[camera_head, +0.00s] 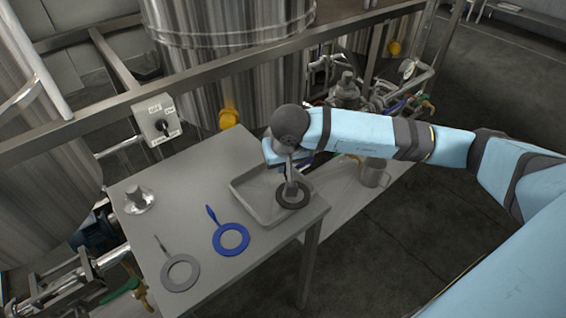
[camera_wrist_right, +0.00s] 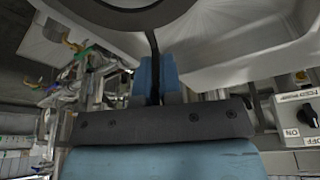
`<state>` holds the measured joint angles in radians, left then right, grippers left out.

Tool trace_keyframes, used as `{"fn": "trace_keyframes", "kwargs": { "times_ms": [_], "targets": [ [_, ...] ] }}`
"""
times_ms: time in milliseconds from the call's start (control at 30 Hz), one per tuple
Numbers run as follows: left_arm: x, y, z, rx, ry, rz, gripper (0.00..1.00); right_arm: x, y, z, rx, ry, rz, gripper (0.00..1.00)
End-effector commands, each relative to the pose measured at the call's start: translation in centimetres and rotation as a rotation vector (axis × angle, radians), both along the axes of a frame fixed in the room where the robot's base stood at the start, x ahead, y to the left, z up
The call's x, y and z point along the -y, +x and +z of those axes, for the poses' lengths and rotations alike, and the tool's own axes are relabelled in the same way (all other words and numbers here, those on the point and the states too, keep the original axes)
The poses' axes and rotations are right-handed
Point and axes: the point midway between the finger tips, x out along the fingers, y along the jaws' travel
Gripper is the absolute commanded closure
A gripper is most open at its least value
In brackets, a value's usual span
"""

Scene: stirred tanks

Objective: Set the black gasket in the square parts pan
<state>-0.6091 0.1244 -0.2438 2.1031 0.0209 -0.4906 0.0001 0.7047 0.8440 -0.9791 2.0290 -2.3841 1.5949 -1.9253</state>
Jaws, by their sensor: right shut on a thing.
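The black gasket (camera_head: 281,203) is a dark flat ring with a narrow tab. My right gripper (camera_head: 290,174) is shut on its tab. The ring is over the near right part of the square parts pan (camera_head: 240,200), a shallow grey metal tray at the table's right side. I cannot tell whether the ring touches the pan. In the right wrist view the tab of the gasket (camera_wrist_right: 152,45) runs down between the blue fingers (camera_wrist_right: 155,82), with the pan (camera_wrist_right: 245,50) behind. My left gripper is not in view.
A blue ring gasket (camera_head: 217,245) and a grey ring gasket (camera_head: 167,277) lie on the metal table (camera_head: 180,175) to the left of the pan. A small metal fitting (camera_head: 138,200) stands at the table's left edge. A switch box (camera_head: 158,120) and steel tanks (camera_head: 230,60) are behind.

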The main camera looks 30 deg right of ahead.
Motion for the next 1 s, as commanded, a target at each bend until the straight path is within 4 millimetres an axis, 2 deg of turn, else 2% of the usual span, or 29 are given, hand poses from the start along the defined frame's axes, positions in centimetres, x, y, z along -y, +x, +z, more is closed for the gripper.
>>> {"fn": "trace_keyframes", "kwargs": {
  "times_ms": [67, 100, 167, 200, 467, 600, 633, 1000],
  "targets": [
    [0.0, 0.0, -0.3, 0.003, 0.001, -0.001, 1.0, 0.0, 0.0, -0.4, 0.0, 0.0, 0.0, 1.0],
    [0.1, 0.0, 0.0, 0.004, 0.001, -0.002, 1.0, 0.0, 0.0, -0.2, 0.0, 0.0, 0.0, 0.85],
    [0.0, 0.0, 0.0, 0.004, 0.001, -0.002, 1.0, 0.0, 0.0, -0.2, 0.0, 0.0, 0.0, 0.72],
    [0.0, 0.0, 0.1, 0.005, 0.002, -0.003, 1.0, 0.0, 0.0, -0.2, 0.0, 0.0, 0.0, 0.69],
    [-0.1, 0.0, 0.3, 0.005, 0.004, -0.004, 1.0, 0.0, 0.0, 0.1, 0.0, 0.0, 0.0, 0.69],
    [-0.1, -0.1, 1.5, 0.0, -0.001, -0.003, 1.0, 0.0, 0.0, 1.3, -0.001, 0.001, 0.0, 0.69],
    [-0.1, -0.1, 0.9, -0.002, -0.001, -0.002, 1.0, -0.1, -0.1, 1.6, 0.003, 0.0, 0.001, 0.69],
    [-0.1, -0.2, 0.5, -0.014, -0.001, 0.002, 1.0, -0.7, -2.4, 9.3, 0.004, 0.0, 0.001, 0.69]
  ]
}}
